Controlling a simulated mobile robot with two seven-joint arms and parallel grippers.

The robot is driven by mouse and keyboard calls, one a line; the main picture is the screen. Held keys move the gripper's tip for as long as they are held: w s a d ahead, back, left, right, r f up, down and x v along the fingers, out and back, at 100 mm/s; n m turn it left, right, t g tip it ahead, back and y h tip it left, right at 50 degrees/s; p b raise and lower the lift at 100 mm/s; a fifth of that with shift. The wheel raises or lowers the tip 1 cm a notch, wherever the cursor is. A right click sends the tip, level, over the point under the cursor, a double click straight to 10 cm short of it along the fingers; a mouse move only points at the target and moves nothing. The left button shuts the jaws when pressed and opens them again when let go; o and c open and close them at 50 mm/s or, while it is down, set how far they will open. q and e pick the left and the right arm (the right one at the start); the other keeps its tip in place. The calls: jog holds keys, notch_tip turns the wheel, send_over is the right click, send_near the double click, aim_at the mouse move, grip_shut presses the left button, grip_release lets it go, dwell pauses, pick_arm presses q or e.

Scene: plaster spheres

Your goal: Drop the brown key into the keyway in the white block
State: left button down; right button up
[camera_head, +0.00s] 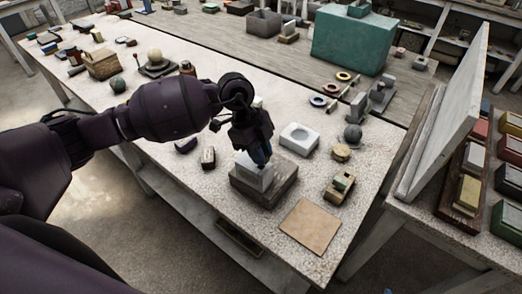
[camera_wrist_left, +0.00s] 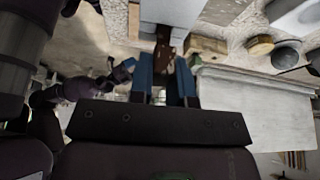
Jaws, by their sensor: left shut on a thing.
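My left gripper (camera_head: 262,160) is directly over the white block (camera_head: 250,176), which sits on a grey stone base (camera_head: 277,190) near the table's front edge. In the left wrist view the blue fingers of the left gripper (camera_wrist_left: 165,82) are shut on the brown key (camera_wrist_left: 163,52). The key's far end is at the edge of the white block (camera_wrist_left: 172,12); I cannot tell whether it touches or has entered the block. The keyway is hidden by the gripper. In that view a dark arm with a bluish tip, probably my right gripper (camera_wrist_left: 124,70), shows small and unclear.
A white block with a round recess (camera_head: 299,138) stands right of the base. A brown square board (camera_head: 309,226) lies in front. A wooden block with a green piece (camera_head: 341,187) and a grey sphere (camera_head: 352,134) are farther right. Small dark blocks (camera_head: 208,157) lie left.

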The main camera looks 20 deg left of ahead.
pick_arm(q)
jog(key=shift+f, duration=0.55)
jog(key=c, duration=1)
grip_release()
jog(key=shift+r+p, duration=1.4)
jog(key=shift+r, duration=0.65)
